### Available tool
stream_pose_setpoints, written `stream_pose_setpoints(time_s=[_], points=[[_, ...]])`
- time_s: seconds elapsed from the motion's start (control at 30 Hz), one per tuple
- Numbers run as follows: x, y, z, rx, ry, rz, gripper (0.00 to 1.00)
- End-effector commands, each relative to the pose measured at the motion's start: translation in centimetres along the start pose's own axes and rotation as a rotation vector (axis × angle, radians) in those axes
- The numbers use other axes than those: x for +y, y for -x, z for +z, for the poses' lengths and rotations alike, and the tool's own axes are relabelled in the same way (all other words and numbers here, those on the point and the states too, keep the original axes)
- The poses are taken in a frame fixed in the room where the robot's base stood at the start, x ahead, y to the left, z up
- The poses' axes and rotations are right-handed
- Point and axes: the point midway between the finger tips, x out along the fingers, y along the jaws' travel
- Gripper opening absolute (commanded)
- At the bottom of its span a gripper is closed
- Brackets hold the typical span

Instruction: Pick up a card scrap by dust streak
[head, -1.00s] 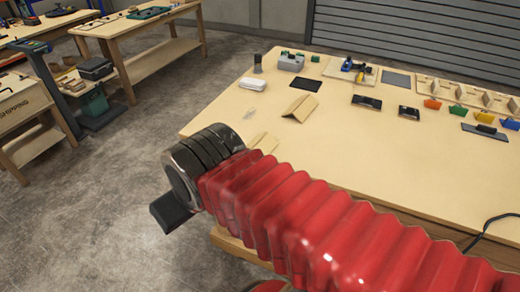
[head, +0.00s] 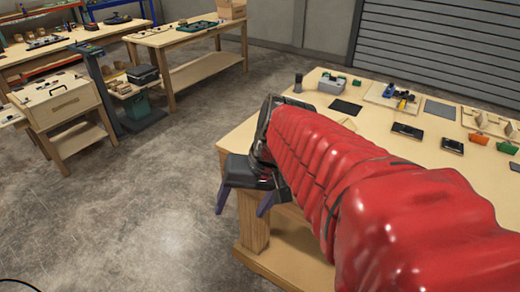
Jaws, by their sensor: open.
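My gripper (head: 244,206) hangs at the near left corner of the wooden workbench (head: 238,135), in front of a bench leg. My red sleeved arm covers much of the bench's left part. No card scrap and no dust streak can be made out now; the area where a folded tan card and a flat tan piece lay earlier is behind my arm.
On the bench stand a dark cup (head: 298,83), a grey box (head: 332,84), a dark flat pad (head: 346,107), black devices (head: 407,131) and coloured blocks (head: 475,139). The floor between is clear.

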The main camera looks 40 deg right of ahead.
Motion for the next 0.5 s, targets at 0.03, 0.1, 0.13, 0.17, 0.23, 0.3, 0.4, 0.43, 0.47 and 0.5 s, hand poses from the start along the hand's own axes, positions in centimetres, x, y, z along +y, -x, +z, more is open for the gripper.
stream_pose_setpoints(time_s=[0.03, 0.1, 0.13, 0.17, 0.23, 0.3, 0.4, 0.43, 0.47, 0.5], points=[[0.8, 0.0, -0.6, -0.013, -0.05, -0.018, 0.67], [1.7, 0.1, -1.4, -0.027, -0.109, -0.047, 0.67], [2.1, 0.1, -1.7, -0.032, -0.134, -0.06, 0.67], [2.5, 0.1, -2.0, -0.037, -0.159, -0.074, 0.67], [3.6, 0.6, -2.9, -0.023, -0.217, -0.1, 0.67], [4.8, 1.1, -3.8, 0.002, -0.277, -0.121, 0.67], [6.8, 1.9, -5.1, 0.037, -0.365, -0.152, 0.67], [7.4, 2.2, -5.5, 0.048, -0.39, -0.162, 0.67], [8.1, 2.5, -5.8, 0.06, -0.416, -0.171, 0.67], [9.0, 2.9, -6.3, 0.076, -0.45, -0.184, 0.67]])
